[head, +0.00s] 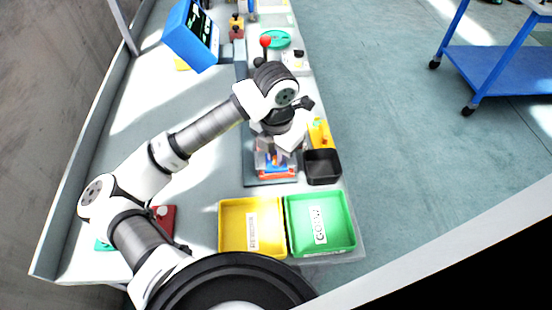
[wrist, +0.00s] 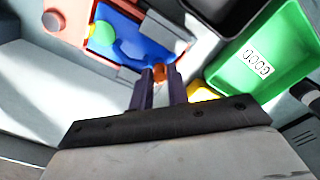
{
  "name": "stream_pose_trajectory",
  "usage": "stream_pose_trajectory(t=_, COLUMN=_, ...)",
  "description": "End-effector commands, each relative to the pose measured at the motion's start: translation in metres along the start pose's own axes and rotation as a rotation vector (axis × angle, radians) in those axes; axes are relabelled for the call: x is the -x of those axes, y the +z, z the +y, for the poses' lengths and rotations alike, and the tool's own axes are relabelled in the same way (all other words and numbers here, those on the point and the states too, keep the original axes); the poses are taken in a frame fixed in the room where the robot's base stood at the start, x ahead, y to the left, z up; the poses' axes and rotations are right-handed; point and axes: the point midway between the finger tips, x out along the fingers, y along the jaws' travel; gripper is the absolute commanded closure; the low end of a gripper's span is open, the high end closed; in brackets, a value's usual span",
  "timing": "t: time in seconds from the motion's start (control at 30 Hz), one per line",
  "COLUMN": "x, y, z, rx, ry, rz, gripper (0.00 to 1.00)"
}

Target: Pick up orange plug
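The orange plug (wrist: 158,73) shows in the wrist view as a small orange piece between the tips of my gripper (wrist: 160,77). The two dark fingers stand close together, one on each side of it, and appear to touch it. Its lower part is hidden. Beyond the tips is a blue part (wrist: 130,47) in a salmon-red frame, with a yellow-green disc (wrist: 103,33) on it. In the head view my gripper (head: 274,152) points down over the fixture on a grey base plate (head: 268,182); the plug cannot be made out there.
A black bin (head: 322,167) stands close right of the fixture. A yellow tray (head: 236,212) and a green tray (head: 335,238) stand in front. A red-knobbed lever (head: 266,42) and a blue screen (head: 190,38) are farther back. The white table's left side is mostly clear.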

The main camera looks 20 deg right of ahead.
Motion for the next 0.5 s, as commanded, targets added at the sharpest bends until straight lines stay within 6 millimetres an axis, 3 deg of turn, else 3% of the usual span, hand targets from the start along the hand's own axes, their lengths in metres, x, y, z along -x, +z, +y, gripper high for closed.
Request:
stream_pose_trajectory(t=0.03, x=0.0001, y=0.0000, z=0.0001, rx=0.000, ry=0.000, rz=0.000, gripper=0.90)
stream_pose_trajectory(t=0.1, x=0.0002, y=0.0000, z=0.0000, rx=0.000, ry=0.000, rz=0.000, gripper=0.99)
stream_pose_trajectory(t=0.5, x=0.0012, y=0.0001, z=0.0002, rx=0.000, ry=0.000, rz=0.000, gripper=1.00)
